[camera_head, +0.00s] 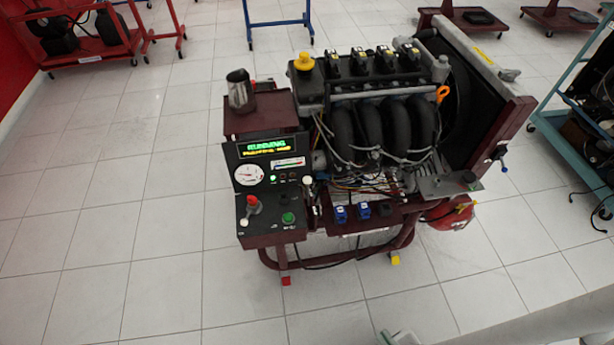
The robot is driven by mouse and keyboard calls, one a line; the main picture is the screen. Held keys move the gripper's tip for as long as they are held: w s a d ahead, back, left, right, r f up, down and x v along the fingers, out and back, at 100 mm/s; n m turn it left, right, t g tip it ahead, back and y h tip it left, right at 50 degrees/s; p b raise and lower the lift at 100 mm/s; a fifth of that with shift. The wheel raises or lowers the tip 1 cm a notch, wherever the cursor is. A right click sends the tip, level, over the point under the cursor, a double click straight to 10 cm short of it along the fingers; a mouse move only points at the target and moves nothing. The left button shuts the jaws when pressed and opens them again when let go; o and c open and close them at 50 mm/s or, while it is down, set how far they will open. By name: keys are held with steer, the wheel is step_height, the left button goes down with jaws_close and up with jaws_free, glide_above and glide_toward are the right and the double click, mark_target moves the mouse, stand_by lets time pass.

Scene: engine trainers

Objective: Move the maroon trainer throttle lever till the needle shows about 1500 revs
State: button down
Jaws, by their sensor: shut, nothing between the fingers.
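The maroon trainer (262,240) stands in the middle, with a control panel on its left side. A round white dial (249,174) sits on the panel; its needle is too small to read. A green display (268,147) above it seems to say "RUNNING", with a yellow line below. A red-topped control (252,200) stands on the lower panel, near a small white knob (244,222) and a green button (288,217). A white-tipped lever (307,181) rises at the panel's right edge. I cannot tell for sure which is the throttle lever. My gripper is not clearly in view.
The engine (380,115) and its radiator frame fill the trainer's right side. A red tank (452,215) hangs below it. A teal stand (560,110) is at the right edge, a red stand (92,55) at the far left. Tiled floor is clear in front and left.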

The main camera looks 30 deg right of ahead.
stand_by(0.4)
steer(key=c, duration=1.2)
jaws_free()
steer(key=shift+w+f, duration=0.2)
steer(key=shift+f, duration=0.05)
steer(key=shift+c, duration=0.2)
steer(key=n+g+y, duration=0.2)
steer(key=n+g, duration=0.1)
steer(key=g, duration=0.8)
glide_toward(308, 191)
steer(key=x, duration=0.4)
steer(key=w+x, duration=0.1)
steer(key=x, duration=0.4)
steer(key=shift+r, duration=0.2)
